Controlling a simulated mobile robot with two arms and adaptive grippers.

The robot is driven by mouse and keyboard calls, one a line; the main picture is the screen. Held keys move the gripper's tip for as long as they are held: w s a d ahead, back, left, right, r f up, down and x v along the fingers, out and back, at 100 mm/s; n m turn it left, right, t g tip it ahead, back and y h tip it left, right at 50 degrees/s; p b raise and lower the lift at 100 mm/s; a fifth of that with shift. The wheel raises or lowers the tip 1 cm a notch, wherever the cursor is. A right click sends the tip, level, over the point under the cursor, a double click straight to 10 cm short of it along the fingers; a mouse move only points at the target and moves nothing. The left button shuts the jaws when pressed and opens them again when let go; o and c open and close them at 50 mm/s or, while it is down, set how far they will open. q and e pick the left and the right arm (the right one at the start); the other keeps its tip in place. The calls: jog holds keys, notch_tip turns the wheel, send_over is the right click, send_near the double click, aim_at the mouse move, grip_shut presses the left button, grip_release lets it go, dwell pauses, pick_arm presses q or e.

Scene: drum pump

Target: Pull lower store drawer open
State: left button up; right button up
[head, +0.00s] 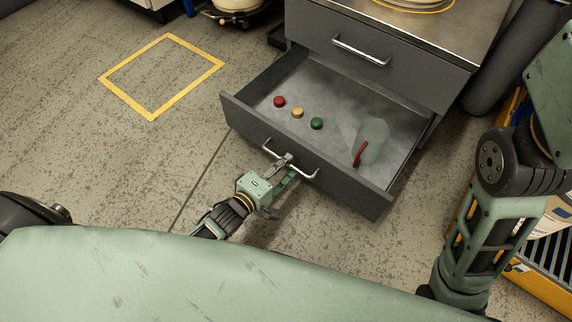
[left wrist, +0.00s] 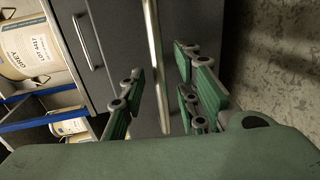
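The lower store drawer (head: 310,165) is dark grey and stands pulled well out of the cabinet, its inside showing in the head view. Its silver bar handle (head: 308,173) is on the front face; it also shows as an upright bar in the left wrist view (left wrist: 155,50). My left gripper (head: 285,169) is at the handle. In the left wrist view its fingers (left wrist: 160,78) are apart, one on each side of the bar, with gaps visible. My right arm shows at the right of the head view, but its gripper is out of sight.
The drawer holds a red cap (head: 279,101), a yellow cap (head: 297,112), a green cap (head: 316,123) and a clear jug with a red handle (head: 361,151). The upper drawer (head: 400,62) is shut. Floor left of the drawer is clear, with a yellow square outline (head: 125,104).

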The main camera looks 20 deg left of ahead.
pick_arm(q)
jog(key=shift+b+x, duration=0.3)
jog(key=shift+x, duration=0.65)
jog(key=shift+c, duration=0.2)
grip_shut()
jog(key=shift+w, duration=0.1)
